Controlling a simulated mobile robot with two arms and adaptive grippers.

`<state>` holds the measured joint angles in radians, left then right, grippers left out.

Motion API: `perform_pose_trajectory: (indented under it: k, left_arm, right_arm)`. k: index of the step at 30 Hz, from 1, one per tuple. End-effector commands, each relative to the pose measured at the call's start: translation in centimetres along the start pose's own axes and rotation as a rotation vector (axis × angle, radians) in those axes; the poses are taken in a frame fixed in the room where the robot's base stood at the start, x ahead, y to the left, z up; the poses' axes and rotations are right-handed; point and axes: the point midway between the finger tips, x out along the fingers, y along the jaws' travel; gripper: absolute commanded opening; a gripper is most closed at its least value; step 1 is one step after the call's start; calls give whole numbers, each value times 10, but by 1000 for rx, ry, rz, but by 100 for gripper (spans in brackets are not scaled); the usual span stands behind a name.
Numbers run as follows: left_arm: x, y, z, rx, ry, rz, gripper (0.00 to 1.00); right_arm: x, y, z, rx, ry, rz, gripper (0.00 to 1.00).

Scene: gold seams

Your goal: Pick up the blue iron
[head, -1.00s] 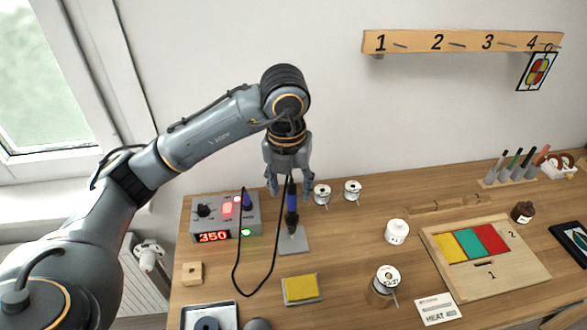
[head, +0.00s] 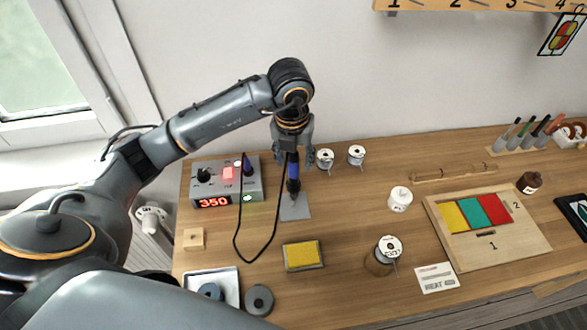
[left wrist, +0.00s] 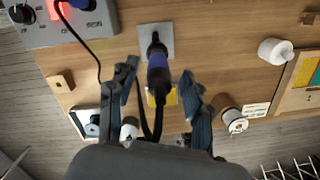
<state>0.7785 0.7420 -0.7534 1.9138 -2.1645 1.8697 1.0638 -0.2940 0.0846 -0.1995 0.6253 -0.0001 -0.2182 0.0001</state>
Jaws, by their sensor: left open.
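The blue iron (head: 293,172) has a blue grip and a dark lower end. It stands upright on a small grey plate (head: 300,212), and a black cord runs from it. My left gripper (head: 292,148) is above it, pointing down, with its fingers apart on either side of the iron's top. In the left wrist view the blue iron (left wrist: 158,62) lies between the two open fingers of my left gripper (left wrist: 159,78). I cannot tell whether a finger touches it. My right gripper is not in view.
A grey control station (head: 226,182) reading 350 stands left of the iron. Two wire spools (head: 325,159) stand behind right. The cord loops over the table left of the iron.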

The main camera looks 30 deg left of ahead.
Motion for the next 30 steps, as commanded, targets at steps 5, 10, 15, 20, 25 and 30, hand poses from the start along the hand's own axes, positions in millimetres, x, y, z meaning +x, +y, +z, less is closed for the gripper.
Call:
perform_pose_trajectory:
  k: [5, 10, 15, 20, 25, 30]
  left_arm:
    - [20, 3, 1, -1, 8, 3, 50]
    - [44, 2, 2, 0, 4, 0, 50]
    - [51, 2, 3, 0, 1, 0, 50]
    - [50, 2, 3, 0, 1, 0, 44]
    - [50, 2, 3, 0, 1, 0, 9]
    - [50, 2, 3, 0, 1, 0, 0]
  right_arm:
    - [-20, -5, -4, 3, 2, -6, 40]
    - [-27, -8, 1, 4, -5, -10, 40]
    - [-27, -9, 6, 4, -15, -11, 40]
    - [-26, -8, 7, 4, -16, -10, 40]
    - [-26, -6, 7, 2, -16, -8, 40]
    - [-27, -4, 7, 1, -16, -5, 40]
